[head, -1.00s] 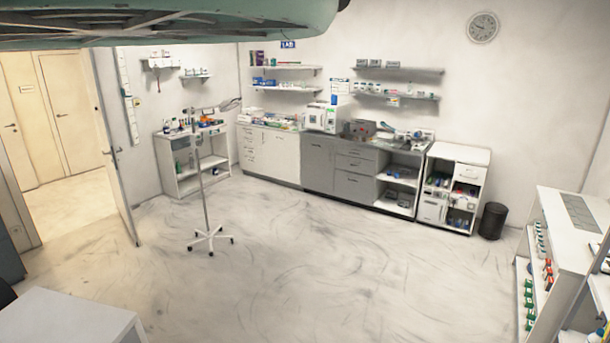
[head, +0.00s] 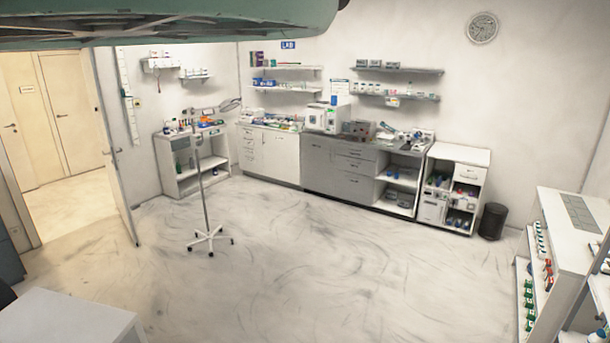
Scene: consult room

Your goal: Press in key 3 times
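No key can be made out in the head view. A white boxy device (head: 327,116) stands on the counter at the back wall, but its front is too small to show any keys. Darker equipment (head: 358,130) sits to its right on the grey counter. My gripper is not in view.
A wheeled stand (head: 207,215) stands on the floor left of centre. The middle floor (head: 320,260) is clear. White cabinets (head: 270,155) line the back wall, with a black bin (head: 492,221) at right. A shelf unit (head: 575,240) is at far right, a white surface (head: 75,318) at lower left.

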